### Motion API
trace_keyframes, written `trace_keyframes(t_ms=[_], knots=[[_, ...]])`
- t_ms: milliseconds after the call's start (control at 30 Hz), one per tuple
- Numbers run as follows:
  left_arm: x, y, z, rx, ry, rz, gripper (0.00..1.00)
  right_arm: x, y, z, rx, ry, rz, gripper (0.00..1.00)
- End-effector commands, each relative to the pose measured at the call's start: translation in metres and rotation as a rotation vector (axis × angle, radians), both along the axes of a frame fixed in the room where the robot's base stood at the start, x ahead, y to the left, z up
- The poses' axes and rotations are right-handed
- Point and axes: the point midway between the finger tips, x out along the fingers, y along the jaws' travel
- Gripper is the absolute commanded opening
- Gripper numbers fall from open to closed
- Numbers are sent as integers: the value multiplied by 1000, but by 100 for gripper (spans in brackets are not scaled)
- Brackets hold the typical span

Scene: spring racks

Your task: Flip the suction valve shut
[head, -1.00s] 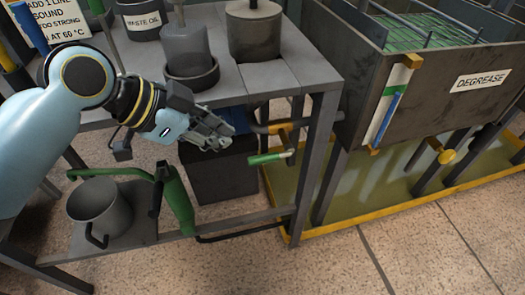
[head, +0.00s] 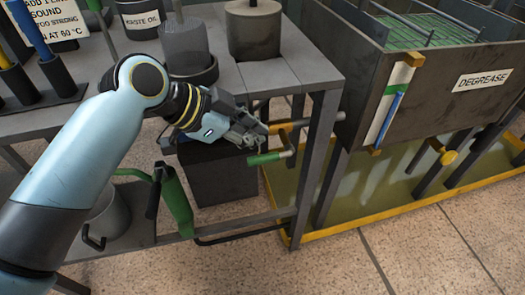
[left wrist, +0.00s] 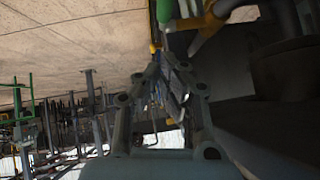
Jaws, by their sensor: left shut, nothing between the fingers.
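A valve with an orange body or lever (head: 288,124) sits on a pipe at the right end of the bench, beside the leg. A green-handled piece (head: 263,159) with a pale end hangs just below it. My left gripper (head: 258,139) is shut and empty, just left of the orange part and above the green handle. I cannot tell whether it touches either. In the left wrist view, the green handle (left wrist: 166,12) and orange part (left wrist: 213,18) lie just beyond the fingertips (left wrist: 172,72). My right gripper is not in view.
The bench leg (head: 318,160) stands close right of the valve. A dark box (head: 222,176) is below the gripper, and a green curved tool (head: 178,205) hangs to its left. The DEGREASE tank (head: 440,85) stands right, above a yellow-rimmed tray (head: 370,226).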

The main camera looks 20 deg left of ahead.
Motion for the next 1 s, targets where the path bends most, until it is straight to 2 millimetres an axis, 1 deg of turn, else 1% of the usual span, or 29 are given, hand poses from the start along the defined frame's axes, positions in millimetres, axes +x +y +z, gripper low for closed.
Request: trace_keyframes(t_ms=[33, 133, 200, 300, 400, 533, 1000], knots=[[6, -8, -9, -5, 2, 0, 0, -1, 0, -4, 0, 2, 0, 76], [16, -17, -23, -5, 3, 0, 0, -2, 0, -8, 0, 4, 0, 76], [18, -15, -37, 2, 5, -1, 0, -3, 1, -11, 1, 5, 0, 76], [20, -14, -49, 1, 3, 0, 0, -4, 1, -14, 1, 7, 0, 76], [21, -13, -57, 1, 2, 0, 0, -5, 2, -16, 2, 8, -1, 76], [22, -12, -61, 1, 1, 0, 0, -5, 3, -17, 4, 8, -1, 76], [22, -14, -63, -10, -6, 0, 0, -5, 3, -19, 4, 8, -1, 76]])
